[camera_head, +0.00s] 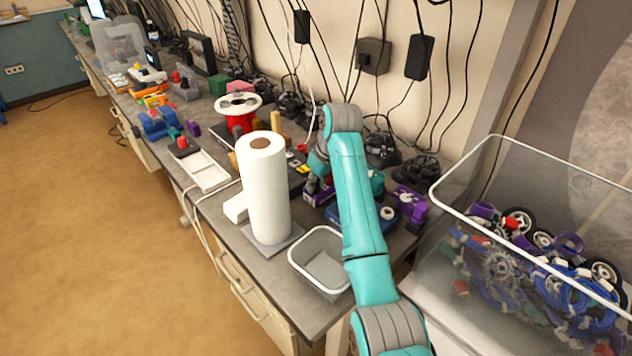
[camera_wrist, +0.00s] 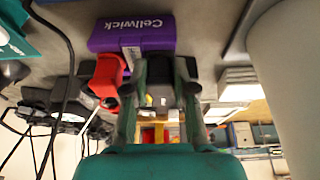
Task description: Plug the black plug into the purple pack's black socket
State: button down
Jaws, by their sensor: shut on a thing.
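The purple pack (camera_wrist: 133,33), with "Cellwick" lettering, lies on the bench at the top of the wrist view; in the head view its purple side (camera_head: 318,196) shows just below my gripper. My gripper (camera_wrist: 162,82) is shut on a small black block with a pale mark, which looks like the black plug (camera_wrist: 160,93). The plug is close to the pack's near side, beside a red connector (camera_wrist: 107,75). The pack's black socket is hidden or too dark to make out. I cannot tell whether the plug touches the pack.
A white paper roll (camera_head: 265,195) stands left of my arm and fills the right of the wrist view. A clear bin (camera_head: 322,232) sits at the bench's front edge. A large crate (camera_head: 500,165) of wheels and parts stands at right. Black cables hang along the wall.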

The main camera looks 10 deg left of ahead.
jog(key=shift+f, duration=0.1)
jog(key=c, duration=0.9)
grip_release()
jog(key=shift+o, duration=0.2)
